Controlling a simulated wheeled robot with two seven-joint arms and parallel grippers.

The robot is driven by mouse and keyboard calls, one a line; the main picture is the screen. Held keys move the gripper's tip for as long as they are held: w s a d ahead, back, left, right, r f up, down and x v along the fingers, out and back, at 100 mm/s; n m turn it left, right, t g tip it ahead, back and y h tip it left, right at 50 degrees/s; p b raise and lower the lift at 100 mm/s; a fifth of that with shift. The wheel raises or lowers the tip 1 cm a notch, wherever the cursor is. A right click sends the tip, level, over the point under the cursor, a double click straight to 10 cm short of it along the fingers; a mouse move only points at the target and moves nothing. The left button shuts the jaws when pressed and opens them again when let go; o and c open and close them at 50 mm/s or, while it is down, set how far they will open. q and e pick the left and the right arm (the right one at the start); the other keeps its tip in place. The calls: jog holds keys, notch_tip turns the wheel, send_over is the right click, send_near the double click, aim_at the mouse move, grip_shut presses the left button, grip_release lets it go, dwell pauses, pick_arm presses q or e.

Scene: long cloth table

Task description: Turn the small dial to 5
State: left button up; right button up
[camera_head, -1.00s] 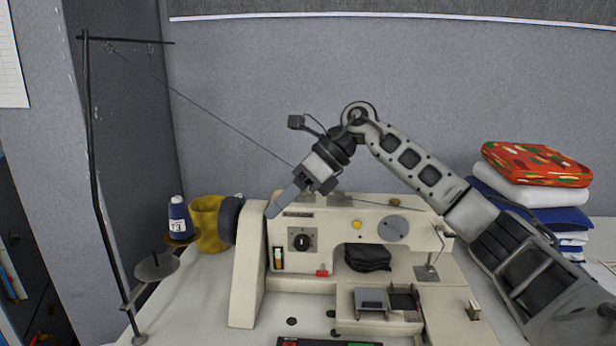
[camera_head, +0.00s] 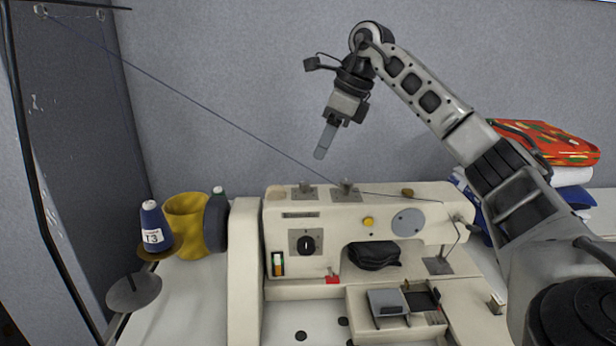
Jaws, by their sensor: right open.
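The small dial (camera_head: 306,245) is a black knob on a square grey plate on the front face of the cream sewing machine (camera_head: 337,216), left of its middle. The numbers around it are too small to read. My right gripper (camera_head: 320,155) hangs above the machine's top, up and a little right of the dial, with its fingers pointing down. It is open and empty, clear of the dial. My left gripper is out of view.
A blue thread spool (camera_head: 153,232) and a yellow vase-like object (camera_head: 187,225) stand left of the machine. A thread runs across to the machine's top. Folded cloths (camera_head: 548,143) are stacked at the right. A black pouch (camera_head: 374,255) lies under the machine's arm.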

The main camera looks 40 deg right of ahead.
aim_at(305, 183)
jog(key=x, duration=0.8)
jog(key=shift+w+f, duration=0.1)
grip_shut()
